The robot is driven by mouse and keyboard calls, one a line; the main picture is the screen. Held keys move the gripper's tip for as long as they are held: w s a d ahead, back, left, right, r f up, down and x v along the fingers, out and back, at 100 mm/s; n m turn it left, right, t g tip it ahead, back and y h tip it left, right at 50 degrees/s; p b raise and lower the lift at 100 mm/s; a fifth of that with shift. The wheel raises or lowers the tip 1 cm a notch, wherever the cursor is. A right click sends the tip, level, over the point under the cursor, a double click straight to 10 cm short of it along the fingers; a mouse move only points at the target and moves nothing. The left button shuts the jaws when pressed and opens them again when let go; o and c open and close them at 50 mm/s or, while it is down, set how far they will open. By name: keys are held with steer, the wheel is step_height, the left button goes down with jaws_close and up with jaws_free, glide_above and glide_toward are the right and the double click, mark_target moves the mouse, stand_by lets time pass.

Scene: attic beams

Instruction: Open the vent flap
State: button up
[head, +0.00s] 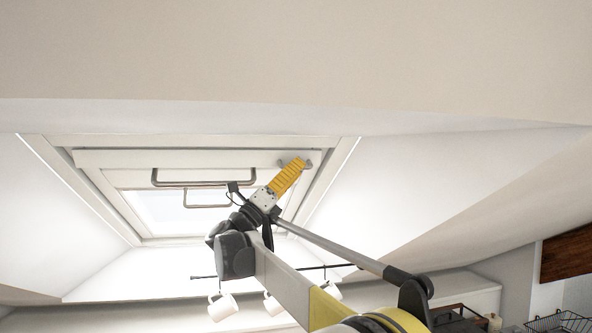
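The roof window (128,203) sits in a white sloped recess left of centre. The vent flap appears to be the white panel (190,158) along the window's top edge; I cannot tell whether it is ajar. A grey metal bar handle (205,184) hangs below the panel, with a smaller similar bar (205,205) beneath it over the glass. My gripper (298,164), with a yellow body, is at the panel's right end, right of the bar handle and apart from it. A grey piece shows by its tip. Its fingers are too small to read, and contact is unclear.
A dark rail (207,277) with several white mugs (222,307) hangs below the window, behind my arm. A wire basket (568,322) and a wooden crate (456,316) are at lower right. Sloped white walls flank the recess.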

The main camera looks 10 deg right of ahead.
steer(key=v, duration=1.2)
